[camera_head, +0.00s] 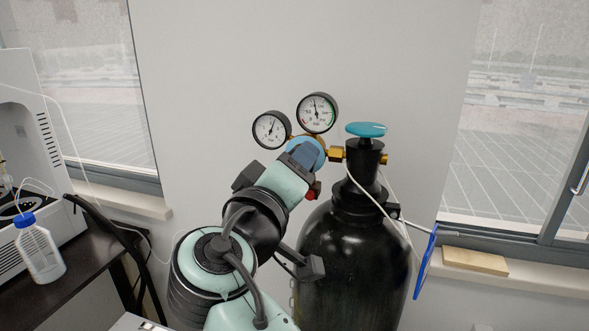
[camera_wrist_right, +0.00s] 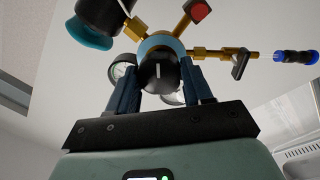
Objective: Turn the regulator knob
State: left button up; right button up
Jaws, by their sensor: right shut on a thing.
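The regulator knob (camera_wrist_right: 158,76) is black with a white mark and sits in front of the blue regulator body (camera_head: 321,146). In the right wrist view my right gripper (camera_wrist_right: 160,72) has one dark blue finger on each side of the knob and is shut on it. In the head view the same gripper (camera_head: 304,154) reaches up to the regulator and hides the knob. Two round gauges, a left one (camera_head: 271,129) and a right one (camera_head: 317,112), stand above the regulator. My left gripper is not in view.
The black gas cylinder (camera_head: 352,250) stands right of my arm, topped by a teal valve handwheel (camera_head: 366,130). A blue panel (camera_head: 425,262) hangs at its right side. A bottle with a blue cap (camera_head: 39,249) stands on the dark table at left. A wall is behind.

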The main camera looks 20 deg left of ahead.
dwell(0.3)
jog(key=o, duration=1)
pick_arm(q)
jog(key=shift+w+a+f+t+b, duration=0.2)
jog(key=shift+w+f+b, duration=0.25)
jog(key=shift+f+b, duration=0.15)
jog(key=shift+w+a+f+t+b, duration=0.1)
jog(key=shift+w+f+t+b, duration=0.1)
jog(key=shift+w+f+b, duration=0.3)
pick_arm(e)
jog(key=s, duration=0.9)
jog(key=s+a, duration=0.1)
jog(key=s, duration=0.3)
jog(key=shift+s+f, duration=0.2)
jog(key=shift+f, duration=0.1)
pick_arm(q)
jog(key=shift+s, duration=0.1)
